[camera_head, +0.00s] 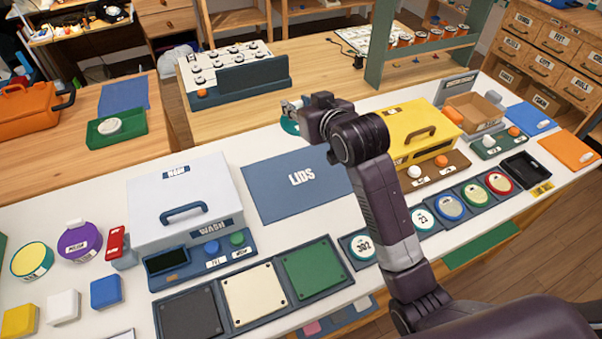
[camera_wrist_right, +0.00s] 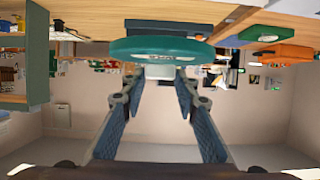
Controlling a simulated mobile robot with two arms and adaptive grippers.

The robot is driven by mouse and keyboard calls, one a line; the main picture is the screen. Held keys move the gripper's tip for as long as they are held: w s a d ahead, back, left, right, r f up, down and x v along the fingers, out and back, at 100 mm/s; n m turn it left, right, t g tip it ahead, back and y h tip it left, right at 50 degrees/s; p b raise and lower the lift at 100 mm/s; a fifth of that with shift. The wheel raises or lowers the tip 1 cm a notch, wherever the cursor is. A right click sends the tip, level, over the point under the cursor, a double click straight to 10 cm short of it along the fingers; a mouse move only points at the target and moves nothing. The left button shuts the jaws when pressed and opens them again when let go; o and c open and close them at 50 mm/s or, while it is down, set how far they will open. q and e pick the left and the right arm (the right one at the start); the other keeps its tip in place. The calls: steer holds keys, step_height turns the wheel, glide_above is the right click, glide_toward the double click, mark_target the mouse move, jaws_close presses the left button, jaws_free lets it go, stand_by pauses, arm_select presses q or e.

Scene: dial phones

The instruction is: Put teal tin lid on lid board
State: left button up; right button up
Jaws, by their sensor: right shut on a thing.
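The teal tin lid (camera_wrist_right: 157,48) is at the fingertips of my right gripper (camera_wrist_right: 158,85) in the right wrist view. A pale block, perhaps its knob, sits between the two fingers. In the head view, a teal edge of the lid (camera_head: 288,126) shows below my right gripper (camera_head: 292,108); the rest is hidden by the gripper. The lid board (camera_head: 275,202) is a flat blue panel marked LIDS on the white table. The gripper and lid appear just beyond its far edge, toward the right. My left gripper is not in view.
A white wash box (camera_head: 150,205) stands left of the board, and a yellow box (camera_head: 420,125) stands right. A blue three-panel tray (camera_head: 240,325) lies in front. My right arm hides the board's right side. The board's visible surface is clear.

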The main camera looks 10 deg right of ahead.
glide_above(299, 171)
step_height(299, 171, down, 14)
steer(key=shift+s+f, duration=0.1)
steer(key=shift+f, duration=2.65)
steer(key=o, duration=1.1)
steer(key=shift+o, duration=0.2)
steer(key=v, duration=1.2)
steer(key=shift+r, duration=0.1)
